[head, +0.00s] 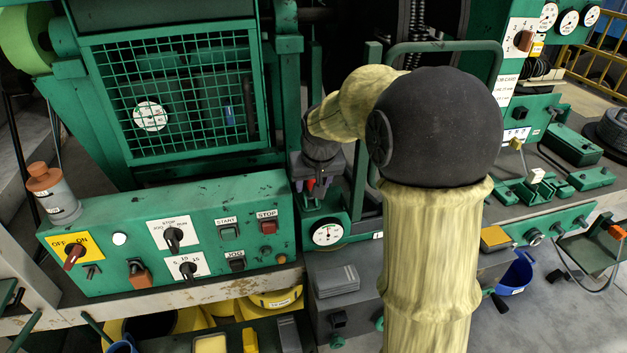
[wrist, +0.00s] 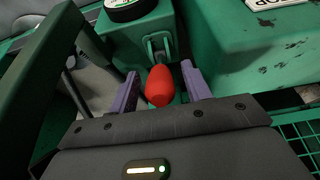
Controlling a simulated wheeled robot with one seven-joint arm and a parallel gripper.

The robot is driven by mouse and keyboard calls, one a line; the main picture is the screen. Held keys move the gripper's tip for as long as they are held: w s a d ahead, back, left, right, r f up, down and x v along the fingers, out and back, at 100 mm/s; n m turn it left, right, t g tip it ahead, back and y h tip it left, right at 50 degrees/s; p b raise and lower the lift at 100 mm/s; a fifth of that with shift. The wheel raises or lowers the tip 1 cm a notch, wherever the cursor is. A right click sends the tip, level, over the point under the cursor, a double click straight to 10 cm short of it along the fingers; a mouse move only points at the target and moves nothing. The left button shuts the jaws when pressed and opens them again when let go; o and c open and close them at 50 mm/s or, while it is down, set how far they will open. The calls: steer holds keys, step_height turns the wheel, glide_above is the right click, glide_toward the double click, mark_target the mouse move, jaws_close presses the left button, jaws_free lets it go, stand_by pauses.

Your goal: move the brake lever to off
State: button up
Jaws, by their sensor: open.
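The brake lever shows in the wrist view as a red knob (wrist: 158,87) in front of a green bracket with a slot. In the head view a small red part of it (head: 311,185) shows under my wrist. My gripper (wrist: 160,84) is open, with one purple finger to the left of the knob and the other to the right. Gaps show between the knob and both fingers. In the head view my gripper (head: 315,187) points down above a round gauge (head: 327,234). The lever's shaft and any off marking are hidden.
A green control panel (head: 130,262) with knobs, buttons and a yellow OFF/ON plate (head: 72,252) stands left of my gripper. A mesh guard (head: 175,95) rises behind it. Green posts stand close behind my gripper. A grey box (head: 337,281) lies below.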

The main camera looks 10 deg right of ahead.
steer(key=shift+w, duration=0.1)
steer(key=c, duration=1)
jaws_close()
